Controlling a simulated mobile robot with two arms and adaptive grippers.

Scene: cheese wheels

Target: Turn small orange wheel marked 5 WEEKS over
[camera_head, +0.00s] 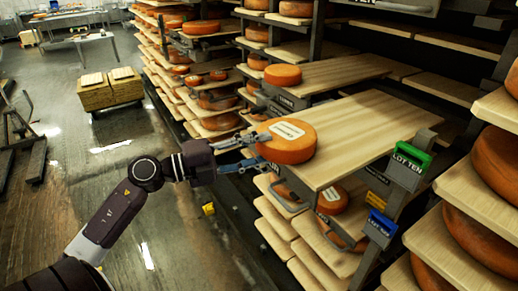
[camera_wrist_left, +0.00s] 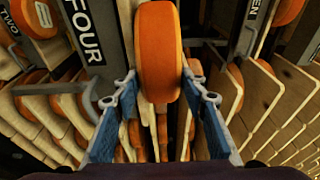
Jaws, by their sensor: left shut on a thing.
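An orange cheese wheel (camera_head: 290,151) with a white label facing up lies at the near left end of a pulled-out wooden board (camera_head: 365,135). The label is too small to read. My left gripper (camera_head: 262,150) comes in from the left at the wheel's edge, one finger higher than the other. In the left wrist view the wheel (camera_wrist_left: 158,50) shows edge-on between the two fingers (camera_wrist_left: 158,88). The gripper is shut on it. The wheel's underside is hidden. My right gripper is not in view.
Another orange wheel (camera_head: 283,75) sits on the board behind. More wheels (camera_head: 333,200) lie on shelves below and at right (camera_head: 497,160). A green sign, LOT TEN (camera_head: 411,158), and a blue sign (camera_head: 381,224) are on the rack. The board right of the held wheel is bare.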

